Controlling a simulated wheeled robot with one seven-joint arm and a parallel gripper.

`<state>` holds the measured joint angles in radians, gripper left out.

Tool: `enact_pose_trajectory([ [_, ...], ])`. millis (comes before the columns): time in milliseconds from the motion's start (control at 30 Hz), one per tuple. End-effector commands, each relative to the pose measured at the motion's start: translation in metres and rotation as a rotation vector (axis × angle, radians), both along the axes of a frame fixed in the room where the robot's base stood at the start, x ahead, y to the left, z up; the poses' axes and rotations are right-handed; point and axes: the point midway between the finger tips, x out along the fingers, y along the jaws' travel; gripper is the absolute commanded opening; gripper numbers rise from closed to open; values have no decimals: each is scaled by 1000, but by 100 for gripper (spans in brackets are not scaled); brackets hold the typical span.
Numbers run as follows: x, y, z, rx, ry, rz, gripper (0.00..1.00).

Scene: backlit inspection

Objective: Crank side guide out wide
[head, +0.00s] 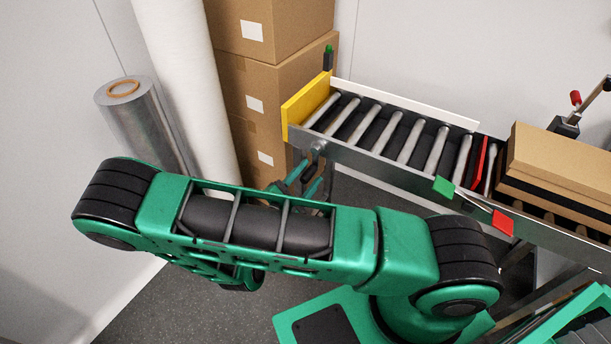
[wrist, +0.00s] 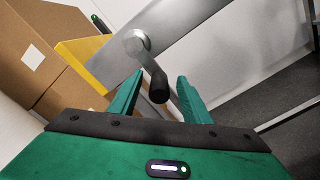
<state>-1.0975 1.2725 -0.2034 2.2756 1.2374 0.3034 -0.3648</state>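The crank (head: 318,149) sits on the near side rail of the roller conveyor, close to its yellow end plate. In the wrist view its round grey hub (wrist: 137,42) carries a short arm ending in a black handle (wrist: 158,88). My gripper (wrist: 160,77) is open, with one green finger on each side of the handle. A gap shows on both sides, and I cannot tell how deep the handle sits between the fingers. In the head view my gripper (head: 305,180) is just below the crank, partly hidden by my arm. The white side guide (head: 405,103) runs along the conveyor's far side.
The yellow end plate (head: 306,103) closes the conveyor's left end. A green marker (head: 444,186) and a red marker (head: 502,222) are on the near rail. A red bar (head: 479,163) crosses the rollers beside a brown carton (head: 562,160). Stacked boxes (head: 285,85) stand behind.

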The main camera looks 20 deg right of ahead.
Motion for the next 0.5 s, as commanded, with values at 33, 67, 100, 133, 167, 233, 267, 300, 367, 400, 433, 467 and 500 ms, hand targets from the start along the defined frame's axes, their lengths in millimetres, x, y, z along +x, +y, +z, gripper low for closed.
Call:
enact_pose_trajectory([
  [33, 0, 0, 0, 0, 0, 0, 44],
  [67, 0, 0, 0, -1, 0, -1, 44],
  [100, 0, 0, 0, -1, 0, -1, 44],
  [133, 0, 0, 0, -1, 0, -1, 44],
  [167, 0, 0, 0, -1, 0, -1, 44],
  [233, 0, 0, 0, -1, -1, 0, 44],
  [267, 0, 0, 1, -1, -1, 0, 44],
  [300, 0, 0, 1, -1, -1, 0, 44],
  [367, 0, 0, 1, -1, -1, 0, 44],
  [400, 0, 0, 1, -1, -1, 0, 44],
  [433, 0, 0, 1, -1, -1, 0, 44],
  [467, 0, 1, 1, -1, 0, 1, 44],
  [500, -1, 3, 1, 0, -1, 1, 44],
])
